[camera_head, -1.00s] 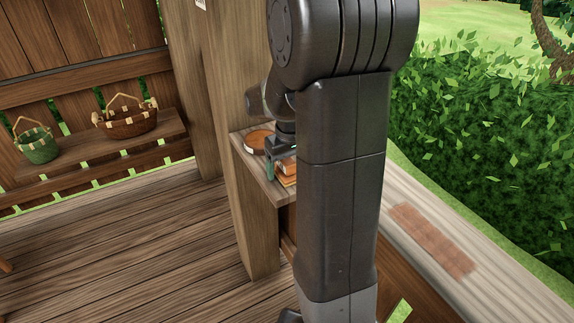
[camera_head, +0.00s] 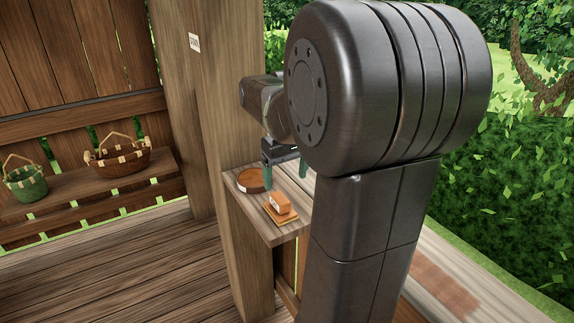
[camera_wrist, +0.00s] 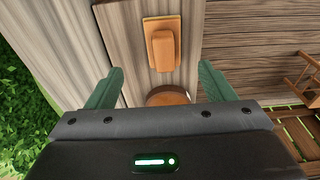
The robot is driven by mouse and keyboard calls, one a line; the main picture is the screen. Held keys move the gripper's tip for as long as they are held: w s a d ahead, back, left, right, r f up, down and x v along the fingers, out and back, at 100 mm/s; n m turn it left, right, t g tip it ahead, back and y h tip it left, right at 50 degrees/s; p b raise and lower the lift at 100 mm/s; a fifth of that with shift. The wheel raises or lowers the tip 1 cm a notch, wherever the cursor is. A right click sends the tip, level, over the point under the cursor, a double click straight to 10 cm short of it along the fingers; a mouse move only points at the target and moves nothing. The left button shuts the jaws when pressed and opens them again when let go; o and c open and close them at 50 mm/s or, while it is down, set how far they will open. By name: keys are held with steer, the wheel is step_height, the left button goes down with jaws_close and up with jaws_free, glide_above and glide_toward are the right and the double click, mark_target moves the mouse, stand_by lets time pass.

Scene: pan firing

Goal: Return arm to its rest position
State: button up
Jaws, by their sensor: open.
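My gripper (camera_head: 285,172) is above the small wooden shelf in the head view, its two green fingers apart and nothing between them. It also shows in the wrist view (camera_wrist: 160,88), open and empty. My dark arm covers much of the right half of the head view and hides part of the shelf. An orange-brown block (camera_head: 280,203) lies on a yellowish base on the shelf. The block also shows in the wrist view (camera_wrist: 163,48), beyond the fingertips and apart from them.
The shelf (camera_head: 240,207) also carries a round brown wooden piece (camera_head: 250,180). A wooden post (camera_head: 232,100) stands beside the shelf. A green basket (camera_head: 25,183) and a brown basket (camera_head: 118,160) sit on a bench at left. The plank floor (camera_head: 130,270) is clear.

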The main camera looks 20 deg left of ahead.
mark_target(281, 198)
steer(key=shift+s+d+r, duration=0.1)
steer(key=shift+r, duration=0.75)
steer(key=shift+s+d+r, duration=0.1)
steer(key=shift+r, duration=0.7)
steer(key=f, duration=0.4)
steer(key=a+f+p, duration=0.1)
steer(key=f, duration=0.4)
steer(key=w+a+f, duration=0.1)
steer(key=f, duration=0.4)
steer(key=shift+w+a+p, duration=0.1)
steer(key=shift+p, duration=0.3)
steer(key=shift+r, duration=0.15)
steer(key=shift+r, duration=0.2)
steer(key=shift+f, duration=0.2)
steer(key=shift+r, duration=0.1)
